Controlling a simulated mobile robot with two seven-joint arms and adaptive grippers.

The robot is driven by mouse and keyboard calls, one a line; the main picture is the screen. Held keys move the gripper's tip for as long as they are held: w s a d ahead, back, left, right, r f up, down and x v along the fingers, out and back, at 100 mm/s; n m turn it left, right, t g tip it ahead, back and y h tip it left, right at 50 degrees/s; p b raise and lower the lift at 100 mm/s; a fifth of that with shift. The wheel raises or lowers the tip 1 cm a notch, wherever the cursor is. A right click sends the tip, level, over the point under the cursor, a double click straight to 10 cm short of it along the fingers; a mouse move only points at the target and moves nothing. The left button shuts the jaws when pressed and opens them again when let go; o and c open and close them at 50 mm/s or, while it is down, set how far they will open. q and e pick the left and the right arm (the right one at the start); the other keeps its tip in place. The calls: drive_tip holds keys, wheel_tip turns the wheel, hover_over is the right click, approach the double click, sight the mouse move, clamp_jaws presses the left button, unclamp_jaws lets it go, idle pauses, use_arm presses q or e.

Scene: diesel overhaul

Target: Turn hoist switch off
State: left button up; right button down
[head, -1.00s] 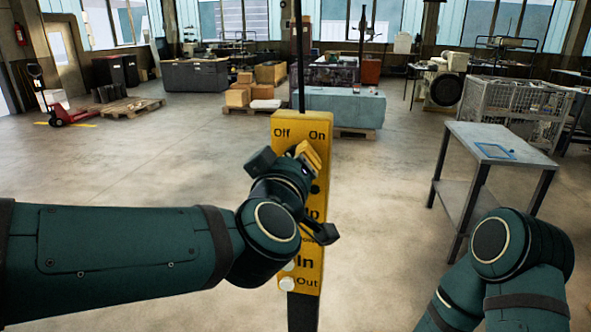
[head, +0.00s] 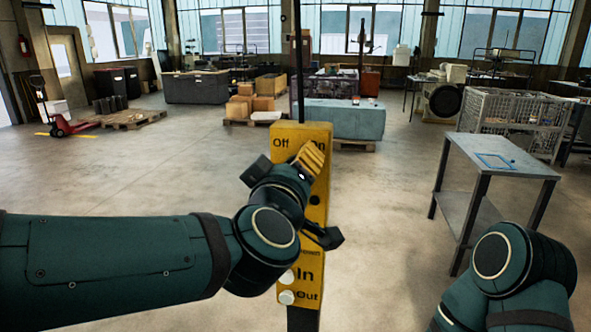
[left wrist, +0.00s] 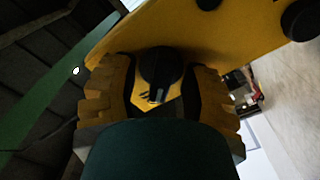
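The yellow hoist pendant (head: 285,131) hangs upright in the middle of the head view, with Off and On labels at its top and white buttons lower down. My left gripper (head: 308,160) is at its upper part and partly covers the On label and the switch area. In the left wrist view, the black hoist switch knob (left wrist: 160,66) on the yellow panel (left wrist: 232,25) lies between the two ridged yellow fingers of my left gripper (left wrist: 160,100). The fingers are apart, with gaps beside the knob. My right arm shows at lower right, but its gripper is out of view.
A grey metal table (head: 500,160) with a blue-outlined item stands at right, beside a wire cage (head: 515,120). Pallets with boxes (head: 250,104) and a blue-grey block (head: 345,119) stand behind the pendant.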

use_arm(q)
drive_tip(key=s+a, duration=0.2)
drive_tip(key=s, duration=0.9)
drive_tip(key=shift+s+a, duration=0.2)
drive_tip(key=shift+s, duration=0.2)
drive_tip(key=shift+f, duration=0.1)
